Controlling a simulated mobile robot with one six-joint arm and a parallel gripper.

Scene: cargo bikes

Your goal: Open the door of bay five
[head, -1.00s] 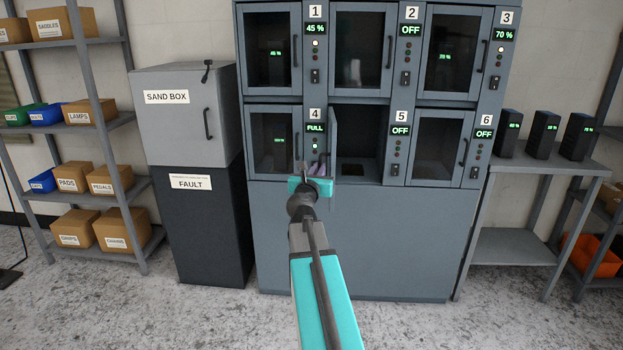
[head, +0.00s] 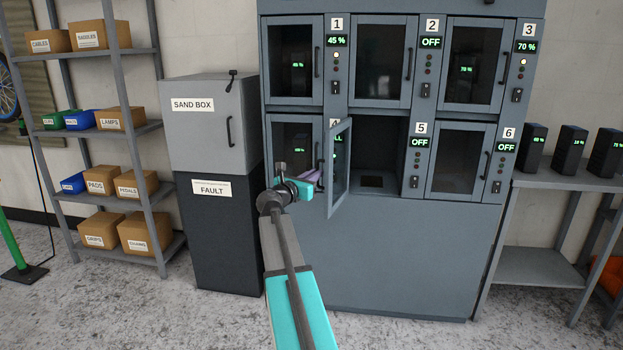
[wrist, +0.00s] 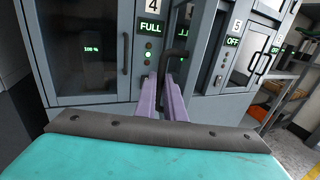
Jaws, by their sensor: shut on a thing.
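The door of bay five (head: 340,170) is a grey-framed glass door. It stands swung far out toward the left, partly across the bay four sign. Bay five (head: 375,150) is dark inside and looks empty, with a small dark patch on its floor. My gripper (head: 313,176) is at the free edge of the door. In the wrist view its two lavender fingers (wrist: 165,98) are shut around the dark door handle (wrist: 172,62). The bay five label (wrist: 237,26) and its OFF display show to the right in the wrist view.
The other bay doors, such as bay four (head: 295,152) and bay six (head: 460,158), are shut. A sand box cabinet (head: 208,140) stands left of the lockers. A grey table (head: 545,265) with black batteries (head: 572,147) stands to the right. Speckled floor lies clear in front.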

